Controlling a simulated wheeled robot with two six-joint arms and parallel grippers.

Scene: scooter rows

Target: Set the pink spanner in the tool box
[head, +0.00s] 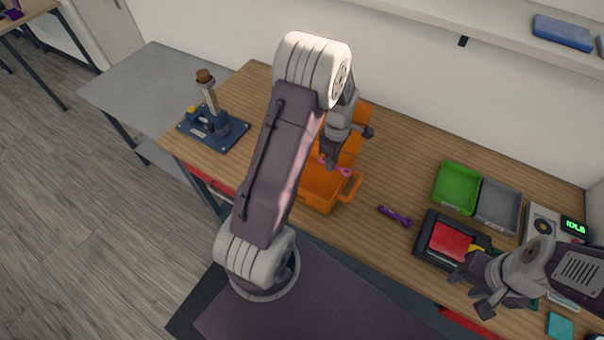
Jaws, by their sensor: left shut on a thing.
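The pink spanner (343,169) is held in my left gripper (331,163), which is shut on it. It shows over the orange tool box (318,202), at the box's opening. The tool box stands open on the wooden bench, its lid raised at the back, and my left arm hides its left part. I cannot tell whether the spanner touches the box. My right gripper (483,294) is at the lower right, near a dark device with a red panel; its fingers look spread and I see nothing between them.
A purple spanner (395,216) lies right of the tool box. Green (457,188) and grey (497,206) trays stand at the back right, beside a device with a green display (574,227). A blue-based stand (213,131) is at the left.

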